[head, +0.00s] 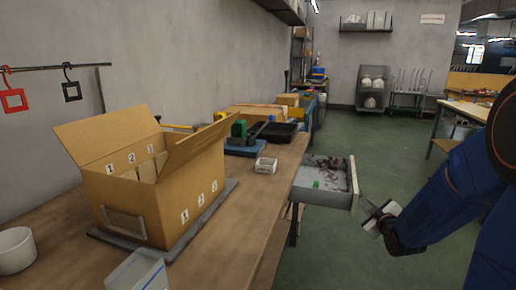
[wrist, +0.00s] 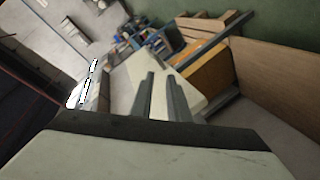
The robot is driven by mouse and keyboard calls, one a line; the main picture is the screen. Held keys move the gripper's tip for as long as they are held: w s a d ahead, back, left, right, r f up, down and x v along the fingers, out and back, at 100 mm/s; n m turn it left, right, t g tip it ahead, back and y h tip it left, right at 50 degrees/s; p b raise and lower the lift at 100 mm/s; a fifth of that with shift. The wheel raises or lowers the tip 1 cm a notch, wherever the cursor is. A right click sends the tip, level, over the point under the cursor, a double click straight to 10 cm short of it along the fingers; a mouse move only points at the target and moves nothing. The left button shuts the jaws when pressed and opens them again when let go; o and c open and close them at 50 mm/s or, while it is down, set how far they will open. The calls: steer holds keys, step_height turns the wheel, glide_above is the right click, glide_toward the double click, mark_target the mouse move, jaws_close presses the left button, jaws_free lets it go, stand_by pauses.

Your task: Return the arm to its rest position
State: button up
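My dark blue arm enters the head view from the right and slopes down and left. My gripper (head: 373,211) hangs over the green floor, just right of the open drawer's front. In the wrist view the two grey fingers of my gripper (wrist: 160,76) stand apart with a narrow gap. I see nothing held between them. The gripper is clear of the workbench (head: 240,220).
An open cardboard box (head: 150,200) stands on a grey mat on the bench. A small white container (head: 265,166) sits near the bench edge. The open drawer (head: 322,178) juts out beside my gripper. Another table (head: 470,110) stands at right; the floor between is free.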

steer(key=s+a+r+m+g, duration=0.1)
steer(key=s+a+m+g, duration=0.1)
steer(key=s, duration=1.1)
steer(key=s+a+r+m+g, duration=0.1)
steer(key=s+a+m+g, duration=0.2)
steer(key=s, duration=1)
steer(key=s+a+r+m+g, duration=0.2)
steer(key=s+a+g, duration=0.3)
steer(key=s, duration=0.9)
steer(key=shift+a+m+g+y, duration=0.3)
steer(key=shift+a+m+y, duration=0.1)
steer(key=shift+a+m, duration=0.4)
